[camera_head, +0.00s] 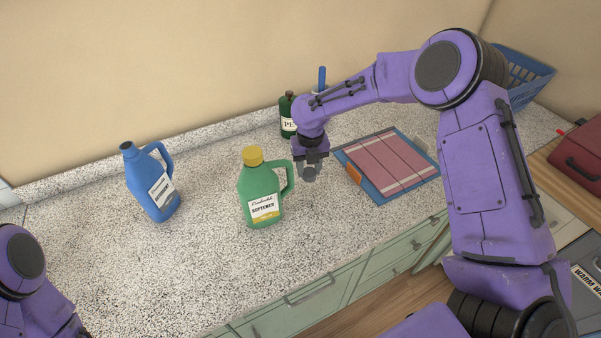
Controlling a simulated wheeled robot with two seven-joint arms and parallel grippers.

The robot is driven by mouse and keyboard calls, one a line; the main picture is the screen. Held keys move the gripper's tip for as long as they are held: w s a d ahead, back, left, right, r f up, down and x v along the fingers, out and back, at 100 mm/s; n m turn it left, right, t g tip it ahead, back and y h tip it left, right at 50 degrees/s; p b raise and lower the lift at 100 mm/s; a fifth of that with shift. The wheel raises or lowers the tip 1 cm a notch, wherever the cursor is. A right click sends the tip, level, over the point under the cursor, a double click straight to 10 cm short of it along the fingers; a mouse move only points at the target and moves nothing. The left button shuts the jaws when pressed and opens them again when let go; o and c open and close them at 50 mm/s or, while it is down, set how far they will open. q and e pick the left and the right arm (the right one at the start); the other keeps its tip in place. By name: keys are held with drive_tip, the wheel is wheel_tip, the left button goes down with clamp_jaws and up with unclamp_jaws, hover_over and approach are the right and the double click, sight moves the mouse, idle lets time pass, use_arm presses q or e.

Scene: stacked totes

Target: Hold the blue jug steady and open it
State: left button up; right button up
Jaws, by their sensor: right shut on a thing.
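The blue jug (146,190) stands upright on the speckled counter at the left, with a white label and its handle toward the right. Its top is dark; I cannot tell whether that is a cap or an open mouth. My right gripper (309,175) is well to the right of the blue jug, just right of the green jug's handle. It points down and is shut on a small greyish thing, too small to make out. Part of my left arm shows at the lower left; its gripper is out of view.
A green jug (247,190) with a yellow cap stands between the blue jug and my right gripper. A dark green bottle (287,124) stands behind. Counter around the blue jug is clear.

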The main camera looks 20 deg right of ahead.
sight(307, 175)
drive_tip(key=shift+s+f, duration=0.2)
drive_tip(key=shift+f, duration=0.6)
drive_tip(key=f, duration=0.1)
drive_tip(key=w+f, duration=0.1)
drive_tip(key=shift+w+a+f+p, duration=0.1)
drive_tip(key=shift+w+f+p, duration=0.15)
drive_tip(key=shift+f+p, duration=0.15)
drive_tip(key=shift+w+f, duration=0.2)
drive_tip(key=shift+w, duration=0.05)
clamp_jaws()
drive_tip(key=shift+s, duration=0.4)
drive_tip(key=o, duration=0.9)
unclamp_jaws()
drive_tip(key=shift+r, duration=0.1)
drive_tip(key=shift+o, duration=1.3)
drive_tip(key=shift+w, duration=0.2)
use_arm(q)
drive_tip(key=shift+w+a+r, duration=0.1)
drive_tip(key=shift+w+r, duration=0.15)
drive_tip(key=shift+r, duration=0.05)
drive_tip(key=shift+s+r, duration=0.1)
